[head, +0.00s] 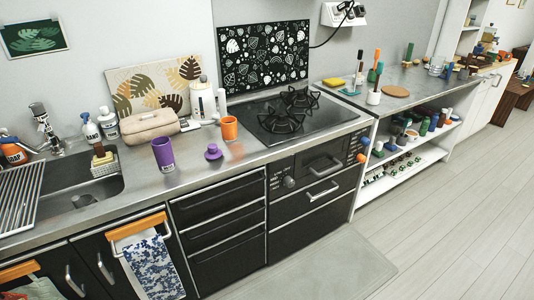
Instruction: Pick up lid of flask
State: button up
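A small purple lid (213,153) with a raised knob lies on the steel counter (200,172), knob up. It appears to be the lid of the flask. A purple flask (164,155) with a pale label near its base stands upright to the left of the lid, apart from it. Its top appears uncovered. My gripper is not in view, so its distance from the lid cannot be told.
An orange cup (229,128) stands close behind the lid, to its right. A beige pouch (149,126) lies behind the flask. The sink (90,192) is at the left, the black stove (300,117) at the right. Counter in front of the lid is clear.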

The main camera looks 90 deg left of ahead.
aim_at(212, 154)
jog(key=z, duration=0.05)
jog(key=i, duration=0.95)
jog(key=u, duration=4.75)
jog(key=i, duration=1.05)
jog(key=u, duration=0.05)
